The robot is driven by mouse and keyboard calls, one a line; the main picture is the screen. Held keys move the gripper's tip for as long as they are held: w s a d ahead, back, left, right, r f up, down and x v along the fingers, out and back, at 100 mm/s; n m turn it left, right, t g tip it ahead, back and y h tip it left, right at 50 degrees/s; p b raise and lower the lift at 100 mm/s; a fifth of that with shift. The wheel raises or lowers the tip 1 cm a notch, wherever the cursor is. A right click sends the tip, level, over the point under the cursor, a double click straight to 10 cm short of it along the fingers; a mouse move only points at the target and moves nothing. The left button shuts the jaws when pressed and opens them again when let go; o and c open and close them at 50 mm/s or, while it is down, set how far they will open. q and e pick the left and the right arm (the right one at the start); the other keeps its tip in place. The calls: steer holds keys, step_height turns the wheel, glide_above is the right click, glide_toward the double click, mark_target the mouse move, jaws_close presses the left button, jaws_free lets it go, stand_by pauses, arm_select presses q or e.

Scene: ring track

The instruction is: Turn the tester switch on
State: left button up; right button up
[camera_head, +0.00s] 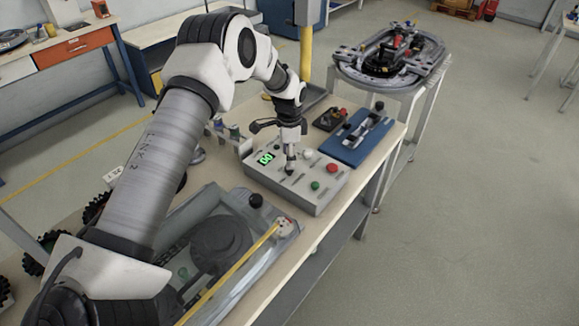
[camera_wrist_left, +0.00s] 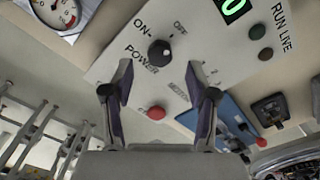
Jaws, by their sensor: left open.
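The tester (camera_head: 300,189) is a pale grey box on the bench with a lit green display (camera_head: 265,158), which also shows at the top of the left wrist view (camera_wrist_left: 233,8). Its power switch (camera_wrist_left: 160,52) is a round black knob with ON and OFF printed around it; I cannot tell which mark it points to. My left gripper (camera_head: 290,163) points down over the tester's panel. In the left wrist view the left gripper (camera_wrist_left: 158,68) is open, its fingertips on either side of the knob's near edge. Contact is unclear. My right gripper is not in view.
The panel has a red button (camera_head: 332,168) and a green button (camera_head: 315,185). A blue tray (camera_head: 350,152) lies behind the tester. A grey bin (camera_head: 280,248) with a yellow rod stands in front. A ring track (camera_head: 350,68) is at the back.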

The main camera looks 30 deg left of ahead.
arm_select(q)
step_height(320, 180, down, 4)
steer(key=shift+f+p, duration=0.2)
steer(key=shift+p, duration=0.35)
steer(key=shift+f, duration=0.3)
jaws_close()
